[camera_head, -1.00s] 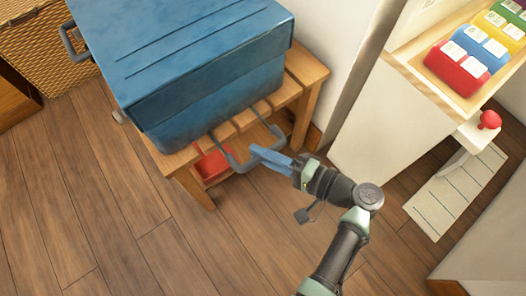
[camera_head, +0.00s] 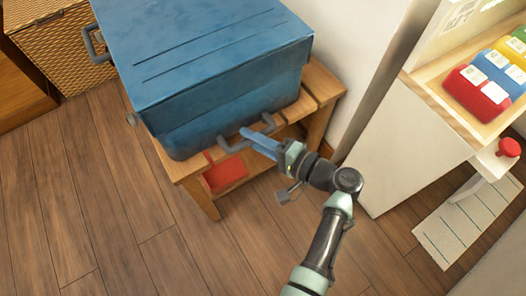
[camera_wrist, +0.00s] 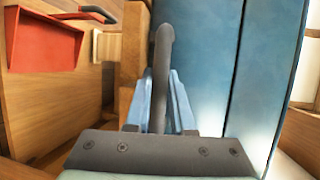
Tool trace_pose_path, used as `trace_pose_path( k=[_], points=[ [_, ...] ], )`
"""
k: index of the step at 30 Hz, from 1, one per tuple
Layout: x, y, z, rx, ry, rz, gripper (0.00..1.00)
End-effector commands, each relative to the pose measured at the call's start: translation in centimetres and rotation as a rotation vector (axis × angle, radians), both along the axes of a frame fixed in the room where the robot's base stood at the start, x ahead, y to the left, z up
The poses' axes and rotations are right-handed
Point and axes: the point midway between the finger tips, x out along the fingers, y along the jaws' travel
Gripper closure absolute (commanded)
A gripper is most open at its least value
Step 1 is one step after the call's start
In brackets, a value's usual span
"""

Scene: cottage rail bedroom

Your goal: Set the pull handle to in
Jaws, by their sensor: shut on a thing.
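The pull handle (camera_head: 233,148) is a grey bent bar on the near side of the blue chest (camera_head: 215,85). It sits close against the chest's lower side. In the wrist view the handle (camera_wrist: 163,50) runs up between the two blue fingers of my gripper (camera_wrist: 166,90). My gripper (camera_head: 250,134) is shut on the bar, and its fingers hide part of it in the head view. In the wrist view the chest's blue wall (camera_wrist: 205,50) lies just beyond and right of the fingers.
The chest stands on a slatted wooden bench (camera_head: 322,85). A red tray (camera_head: 226,174) is under the bench. A second grey handle (camera_head: 95,45) is on the chest's left side. A white shelf unit (camera_head: 405,140) with coloured blocks stands at the right. The wooden floor in front is clear.

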Motion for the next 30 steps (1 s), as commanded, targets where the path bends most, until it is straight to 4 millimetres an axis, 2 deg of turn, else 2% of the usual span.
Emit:
trace_pose_path(
  k=[8, 9, 14, 30],
  points=[
    [0.44, 0.21, 0.11, -0.003, -0.003, -0.005, 1.0],
    [0.44, 0.22, 0.12, -0.003, -0.003, -0.004, 0.76],
    [0.38, 0.2, 0.08, -0.003, -0.002, -0.003, 0.48],
    [0.08, 0.14, -0.35, -0.005, 0.008, -0.002, 0.48]
  ],
)
